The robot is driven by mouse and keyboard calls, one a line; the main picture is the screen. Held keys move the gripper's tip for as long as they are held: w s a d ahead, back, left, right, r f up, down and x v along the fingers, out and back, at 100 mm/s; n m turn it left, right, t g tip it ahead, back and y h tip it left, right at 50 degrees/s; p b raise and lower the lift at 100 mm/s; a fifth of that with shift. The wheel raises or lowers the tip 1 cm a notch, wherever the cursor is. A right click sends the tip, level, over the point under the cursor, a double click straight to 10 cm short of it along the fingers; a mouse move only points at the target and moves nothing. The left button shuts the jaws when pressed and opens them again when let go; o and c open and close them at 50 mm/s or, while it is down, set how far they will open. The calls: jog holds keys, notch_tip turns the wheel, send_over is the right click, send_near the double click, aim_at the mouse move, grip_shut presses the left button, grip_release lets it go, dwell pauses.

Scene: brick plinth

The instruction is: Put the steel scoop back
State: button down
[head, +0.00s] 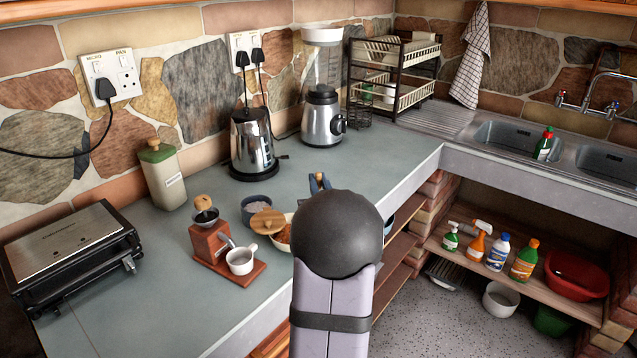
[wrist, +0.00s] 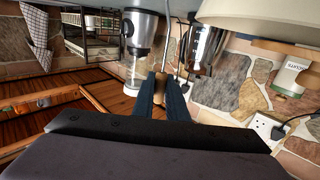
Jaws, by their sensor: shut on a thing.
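My gripper shows in the wrist view (wrist: 160,90) with its dark blue fingers shut on the brown handle of the steel scoop (wrist: 172,60). The scoop's thin steel shaft runs from the fingers to the top of that upside-down picture; its far end is not clear. In the head view my gripper (head: 319,182) shows only as blue fingertips behind my dark round joint, over the counter right of the bowls. The scoop is hidden there. A bowl of brown powder (head: 289,218) stands partly under a wooden lid (head: 267,221). Beside it is a dark blue bowl (head: 247,212) with pale contents.
A coffee grinder (head: 210,243) and white cup (head: 240,261) stand left of the bowls. A kettle (head: 252,145) and blender (head: 322,115) stand behind. A green-lidded canister (head: 163,175) and a grill (head: 70,255) are at left.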

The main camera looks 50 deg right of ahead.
jog(key=c, duration=1.8)
grip_release()
jog(key=shift+o, duration=0.2)
jog(key=shift+s+r, duration=0.1)
jog(key=b+v, duration=0.1)
jog(key=v, duration=1.1)
